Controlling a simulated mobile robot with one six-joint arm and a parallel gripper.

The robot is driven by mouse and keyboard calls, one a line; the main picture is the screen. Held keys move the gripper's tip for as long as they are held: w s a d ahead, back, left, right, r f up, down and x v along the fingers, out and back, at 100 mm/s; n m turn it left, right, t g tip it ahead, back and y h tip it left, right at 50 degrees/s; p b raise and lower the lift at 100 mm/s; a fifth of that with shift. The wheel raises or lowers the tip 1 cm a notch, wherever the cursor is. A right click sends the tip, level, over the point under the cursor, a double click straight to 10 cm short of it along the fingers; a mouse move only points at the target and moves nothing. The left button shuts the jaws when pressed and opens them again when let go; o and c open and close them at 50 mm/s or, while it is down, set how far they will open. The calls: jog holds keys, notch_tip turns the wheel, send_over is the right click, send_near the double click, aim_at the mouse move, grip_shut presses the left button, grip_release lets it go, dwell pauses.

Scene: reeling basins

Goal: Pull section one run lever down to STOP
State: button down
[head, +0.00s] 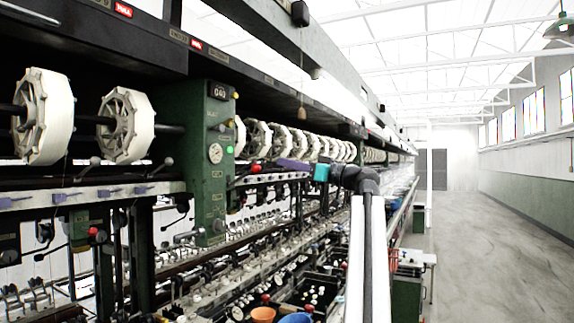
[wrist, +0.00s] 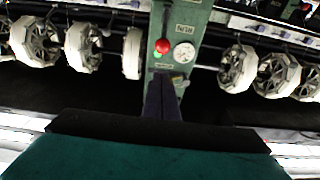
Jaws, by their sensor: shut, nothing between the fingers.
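In the wrist view a red ball knob (wrist: 162,46) stands on a green machine post (wrist: 178,15), beside a round white dial (wrist: 183,52). Lettering near it is hard to read, perhaps RUN. My gripper (wrist: 162,78) has its dark fingers together, with tips just below the knob in the picture. I cannot tell whether they touch it. In the head view my gripper (head: 283,163) reaches left from its teal body toward the machine, close to a red knob (head: 256,168). I cannot tell from the picture which section this lever belongs to.
White reels (head: 125,126) line the machine on both sides of the nearer green post (head: 208,165). Another red knob (head: 94,231) sits lower left. An orange bowl (head: 263,314) and a blue bowl (head: 296,318) stand below. The aisle floor (head: 480,240) at right is clear.

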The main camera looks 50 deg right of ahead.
aim_at(259, 170)
jog(key=shift+w, duration=0.15)
jog(key=shift+p+x, duration=0.85)
jog(key=shift+x, duration=5.05)
jog(key=shift+f+b, duration=0.65)
jog(key=shift+b, duration=0.1)
jog(key=shift+f, duration=0.1)
jog(key=shift+s+d+f+b, duration=0.1)
jog(key=shift+s+f+b, duration=0.2)
jog(key=shift+f+b, duration=0.5)
jog(key=shift+s+d+f+b, duration=0.1)
jog(key=shift+s+f+b, duration=0.25)
jog(key=shift+f+b, duration=0.5)
